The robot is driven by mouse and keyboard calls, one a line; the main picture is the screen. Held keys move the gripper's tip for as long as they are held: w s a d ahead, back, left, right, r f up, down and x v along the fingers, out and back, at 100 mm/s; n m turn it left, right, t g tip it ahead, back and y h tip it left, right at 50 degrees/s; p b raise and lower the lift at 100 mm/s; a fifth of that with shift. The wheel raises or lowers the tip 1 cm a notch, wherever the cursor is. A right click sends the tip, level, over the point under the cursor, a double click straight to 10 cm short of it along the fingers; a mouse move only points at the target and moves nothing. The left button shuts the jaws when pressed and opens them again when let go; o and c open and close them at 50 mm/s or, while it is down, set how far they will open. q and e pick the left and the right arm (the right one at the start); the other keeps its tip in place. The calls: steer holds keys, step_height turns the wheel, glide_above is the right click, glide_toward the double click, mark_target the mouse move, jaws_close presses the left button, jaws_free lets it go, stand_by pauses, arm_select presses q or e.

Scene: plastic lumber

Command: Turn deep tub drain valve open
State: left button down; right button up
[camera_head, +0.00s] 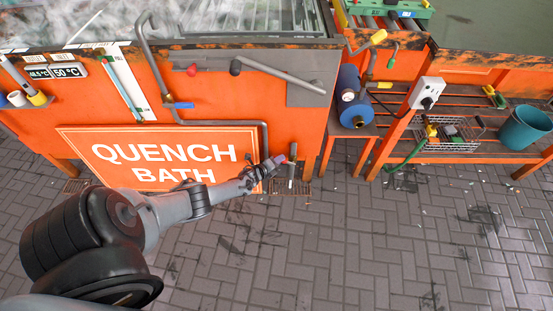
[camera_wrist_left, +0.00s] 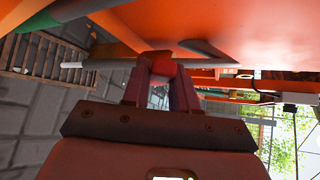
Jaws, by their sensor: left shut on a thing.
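The deep tub is the orange quench bath (camera_head: 225,105) with the white-lettered sign. At its lower right edge a grey drain pipe (camera_head: 291,181) points down over a floor grate. My left gripper (camera_head: 279,161) is at this drain valve, low in front of the tub. In the left wrist view its two fingers (camera_wrist_left: 160,82) are shut on the red valve handle (camera_wrist_left: 162,67), which shows between their tips. A grey pipe (camera_wrist_left: 95,63) runs left from there. The valve body is partly hidden by the fingers. My right gripper is not in view.
A bent grey pipe with a blue handle (camera_head: 180,105) runs down the tub's front. At right are a blue cylinder (camera_head: 351,96), a wire basket and a teal bucket (camera_head: 525,128). The brick floor in front is clear.

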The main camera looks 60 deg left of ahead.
arm_select(q)
steer(key=shift+w+r+p, duration=0.15)
steer(key=shift+r+p, duration=0.15)
steer(key=shift+d+f+m, duration=0.1)
steer(key=shift+m, duration=0.2)
steer(key=c, duration=1)
jaws_free()
steer(key=shift+o, duration=0.2)
steer(key=p+v, duration=0.8)
steer(key=v, duration=0.3)
steer(key=shift+w, duration=0.15)
